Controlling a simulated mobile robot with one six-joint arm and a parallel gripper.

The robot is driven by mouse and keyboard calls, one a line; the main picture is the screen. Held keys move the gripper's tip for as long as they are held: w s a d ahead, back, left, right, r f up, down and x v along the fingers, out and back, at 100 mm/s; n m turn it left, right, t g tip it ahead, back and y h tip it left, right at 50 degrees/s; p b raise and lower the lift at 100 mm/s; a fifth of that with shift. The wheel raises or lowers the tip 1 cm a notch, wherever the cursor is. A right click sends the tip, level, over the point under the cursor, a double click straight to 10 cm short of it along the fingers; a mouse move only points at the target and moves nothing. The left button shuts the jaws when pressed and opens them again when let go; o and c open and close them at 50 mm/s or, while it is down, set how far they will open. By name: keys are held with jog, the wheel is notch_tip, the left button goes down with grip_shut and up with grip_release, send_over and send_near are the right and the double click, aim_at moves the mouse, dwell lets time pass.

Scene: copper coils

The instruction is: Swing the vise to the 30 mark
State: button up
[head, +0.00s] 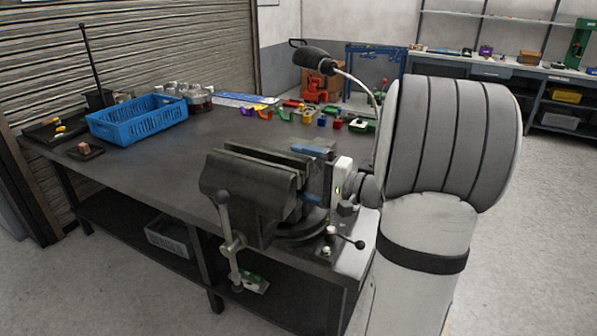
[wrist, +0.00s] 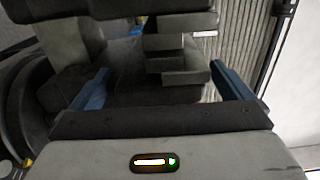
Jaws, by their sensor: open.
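The dark grey vise (head: 250,188) stands on a round swivel base at the near right corner of the workbench, its long handle hanging at the front. My gripper (head: 306,174) is at the vise's right end, its two blue fingers open, one high and one low. In the wrist view my gripper (wrist: 160,88) has part of the vise (wrist: 180,60) between its spread fingers. I cannot tell whether a finger touches it. A ball-ended lever (head: 345,241) sticks out beside the base. The angle marks and the 30 mark cannot be read in either view.
The workbench (head: 160,165) is clear left of the vise. Several coloured parts (head: 290,110) and a black lamp or microphone head (head: 314,57) are behind the vise. My arm hides the bench's right side.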

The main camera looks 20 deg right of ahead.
jog(key=shift+w+a, duration=0.25)
jog(key=shift+w, duration=0.05)
jog(key=shift+c, duration=0.5)
jog(key=c, duration=1.3)
